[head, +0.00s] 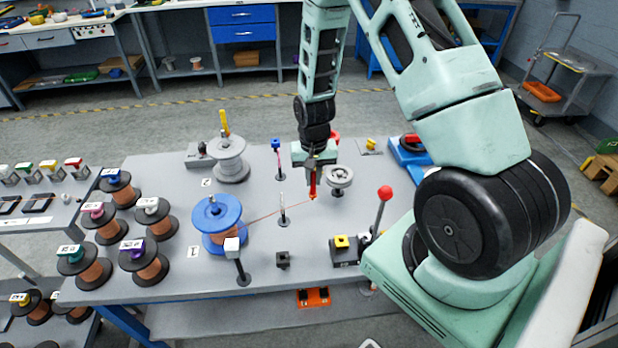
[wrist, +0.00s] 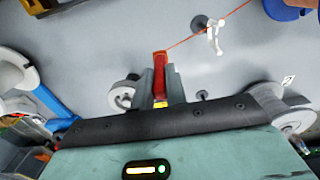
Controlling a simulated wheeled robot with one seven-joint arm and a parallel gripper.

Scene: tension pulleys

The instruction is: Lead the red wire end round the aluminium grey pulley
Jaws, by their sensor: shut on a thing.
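My gripper (head: 312,190) is shut on the red wire end (head: 313,182) and holds it above the table. The red wire end also shows between the fingers in the wrist view (wrist: 160,68). A thin copper-coloured wire (head: 263,215) runs from it leftward to the blue spool (head: 219,238). The aluminium grey pulley (head: 340,173) stands just right of my gripper in the head view, and left of the fingers in the wrist view (wrist: 121,95), partly hidden. The wire is not seen around this pulley.
A post with a white guide (head: 282,208) stands close to the wire; I cannot tell whether they touch. A larger grey spool (head: 230,165) stands behind left. A white-topped post (head: 236,258) and a red-knobbed lever (head: 381,207) stand in front. Several copper spools fill the left side.

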